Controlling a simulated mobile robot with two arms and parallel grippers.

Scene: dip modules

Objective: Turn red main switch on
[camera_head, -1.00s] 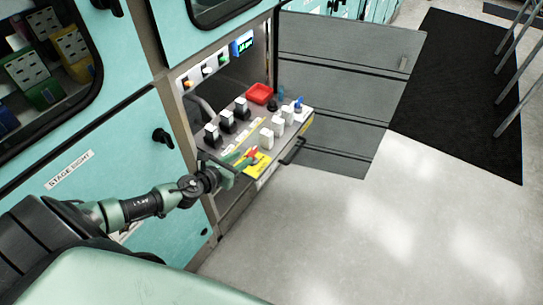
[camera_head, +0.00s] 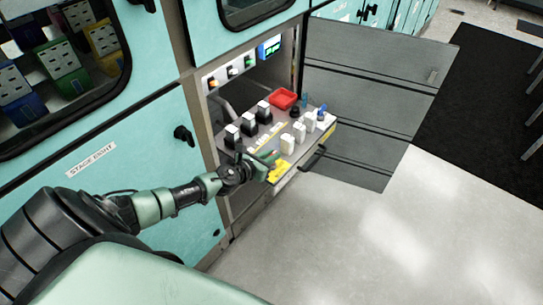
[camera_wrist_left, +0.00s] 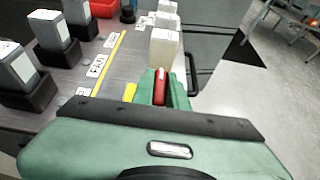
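The red main switch (camera_wrist_left: 160,86) shows in the left wrist view as a red lever between my green fingers. It is by the yellow plate (camera_head: 280,170) at the near corner of the pulled-out grey control panel (camera_head: 262,147). My left gripper (camera_head: 267,159) is at that corner in the head view, and its fingers hide the red lever there. In the left wrist view the left gripper (camera_wrist_left: 161,88) has a finger close on each side of the lever, with no clear gap, and looks shut on it. The lever's base is hidden. My right gripper is not in view.
Black switches (camera_head: 248,122) and white switches (camera_head: 299,131) stand in rows on the panel. A red tray-like block (camera_head: 284,98) is at its back. A dark handle (camera_head: 313,159) runs along its front edge. Open floor (camera_head: 370,240) lies to the right.

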